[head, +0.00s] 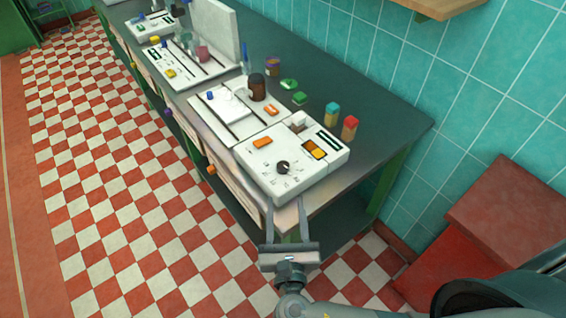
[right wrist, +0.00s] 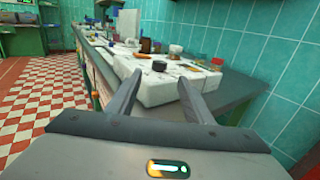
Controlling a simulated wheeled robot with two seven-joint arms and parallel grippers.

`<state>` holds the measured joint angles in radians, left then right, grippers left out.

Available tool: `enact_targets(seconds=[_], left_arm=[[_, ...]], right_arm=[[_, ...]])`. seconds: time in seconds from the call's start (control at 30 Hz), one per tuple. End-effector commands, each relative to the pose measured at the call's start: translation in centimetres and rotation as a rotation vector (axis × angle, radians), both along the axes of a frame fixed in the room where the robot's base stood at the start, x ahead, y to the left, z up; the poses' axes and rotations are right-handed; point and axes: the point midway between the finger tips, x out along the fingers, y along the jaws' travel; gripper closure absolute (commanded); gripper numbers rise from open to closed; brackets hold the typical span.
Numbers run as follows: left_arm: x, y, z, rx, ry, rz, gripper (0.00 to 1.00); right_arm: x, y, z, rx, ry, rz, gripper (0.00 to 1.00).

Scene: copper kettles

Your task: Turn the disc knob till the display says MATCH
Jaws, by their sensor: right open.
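The disc knob (head: 282,167) is a dark round knob on the sloped face of a white control box at the bench's near end. It also shows in the right wrist view (right wrist: 159,66). A dark display (head: 327,140) sits at the box's far right edge; its text is too small to read. My right gripper (head: 287,207) is open and empty, its fingers pointing at the box's near side, short of the knob. In the right wrist view the knob shows beyond and between the two fingertips (right wrist: 159,82). My left gripper is not in view.
The box (head: 263,171) also has orange buttons. More white panels line the dark bench (head: 390,125). A red box (head: 440,270) stands at the lower right.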

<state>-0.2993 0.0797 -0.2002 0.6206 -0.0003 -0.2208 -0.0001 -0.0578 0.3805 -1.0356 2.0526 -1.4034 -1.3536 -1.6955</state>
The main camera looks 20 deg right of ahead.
Motion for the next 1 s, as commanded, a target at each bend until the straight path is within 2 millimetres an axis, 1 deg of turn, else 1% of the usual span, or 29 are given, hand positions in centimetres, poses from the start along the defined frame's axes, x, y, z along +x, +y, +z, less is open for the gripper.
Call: enact_targets(seconds=[0.03,0.3,0.5,0.6,0.8,1.0], left_arm=[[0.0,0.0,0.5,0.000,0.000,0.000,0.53],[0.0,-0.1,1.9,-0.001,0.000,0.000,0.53],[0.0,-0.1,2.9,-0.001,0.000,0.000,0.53],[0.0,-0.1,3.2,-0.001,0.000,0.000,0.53],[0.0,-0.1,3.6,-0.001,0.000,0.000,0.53],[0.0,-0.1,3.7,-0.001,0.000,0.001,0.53]], right_arm=[[1.0,-0.3,0.4,-0.003,-0.002,-0.001,0.53],[5.7,-1.6,0.4,-0.003,-0.001,-0.001,0.53],[9.1,-2.5,0.3,-0.003,-0.001,-0.001,0.53],[10.5,-2.9,0.3,-0.001,-0.001,-0.001,0.53],[12.3,-3.3,0.1,0.000,0.001,-0.001,0.53],[12.7,-3.5,0.0,0.000,0.001,-0.001,0.53]])
